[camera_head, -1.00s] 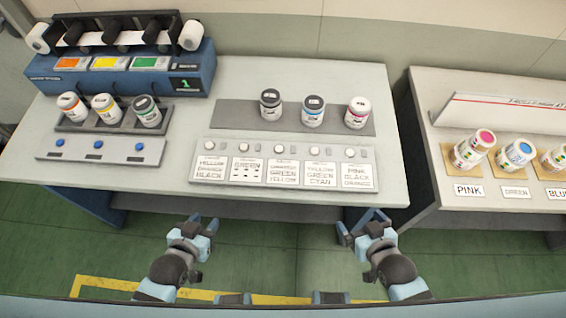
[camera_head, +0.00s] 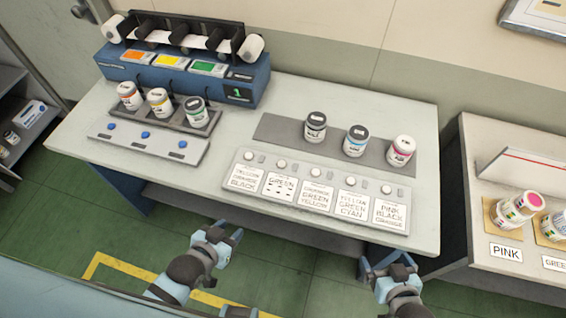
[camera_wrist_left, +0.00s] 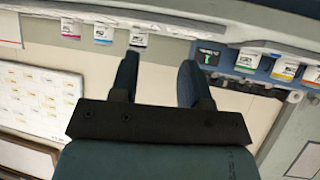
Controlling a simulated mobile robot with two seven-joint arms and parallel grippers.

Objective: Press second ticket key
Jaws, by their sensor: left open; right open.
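The ticket panel (camera_head: 232,199) lies along the front of the table, with a row of round white keys above printed tickets. My left gripper (camera_head: 226,235) is open and empty, in front of the table edge and below the panel. My right gripper (camera_head: 387,266) is open and empty, in front of the table's right part. In the left wrist view the left gripper's dark fingers (camera_wrist_left: 157,82) stand apart with nothing between them.
Three jars (camera_head: 356,141) stand on a grey mat behind the panel. A blue rewinder (camera_head: 185,72) stands at the back left, with three jars and a blue-button strip (camera_head: 147,140) before it. A second table (camera_head: 495,139) with a PINK label is at the right.

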